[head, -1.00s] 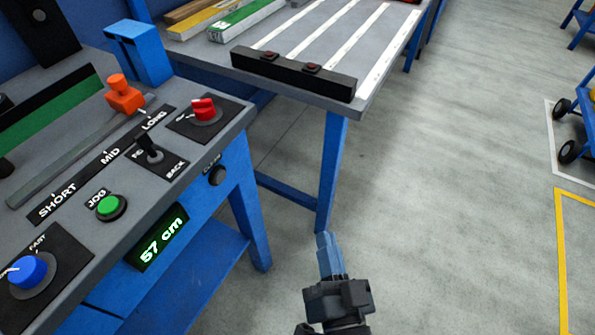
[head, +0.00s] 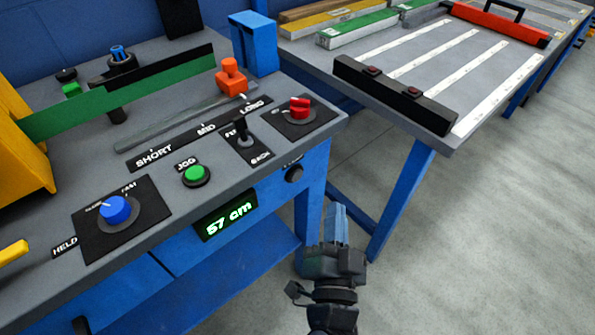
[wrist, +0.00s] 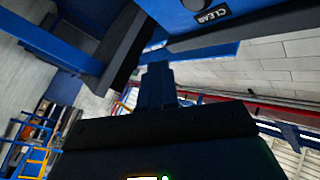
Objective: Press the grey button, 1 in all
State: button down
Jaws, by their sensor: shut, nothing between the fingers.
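The dark grey button (head: 293,173) is a small round knob on the blue front face of the panel, below the red rotary knob. In the wrist view it is a dark round shape (wrist: 195,4) cut by the top edge, beside a label reading CLEAR. My gripper (head: 337,212) is shut and empty, its blue fingers together. It is to the right of the button and lower in the head view, apart from it. In the wrist view the closed fingers (wrist: 156,75) point up below the panel edge.
The panel top (head: 230,190) carries a green JOG button (head: 195,175), blue knob (head: 116,209), red knob (head: 300,107), black toggle lever (head: 243,133) and orange slider (head: 231,76). A display (head: 227,215) reads 57 cm. A blue-legged table (head: 403,195) stands behind my gripper. Floor at right is clear.

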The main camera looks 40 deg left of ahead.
jog(key=a+p, duration=0.2)
jog(key=a, duration=0.5)
jog(key=shift+w, duration=0.3)
jog(key=shift+a+r, duration=0.1)
jog(key=shift+a, duration=0.05)
dwell(1.7)
jog(key=shift+a, duration=0.25)
jog(key=shift+a+p, duration=0.35)
jog(key=shift+a, duration=0.05)
dwell(0.7)
jog(key=shift+d, duration=0.8)
jog(key=shift+s+d+b, duration=0.2)
jog(key=shift+d+b, duration=0.55)
jog(key=shift+d, duration=1.75)
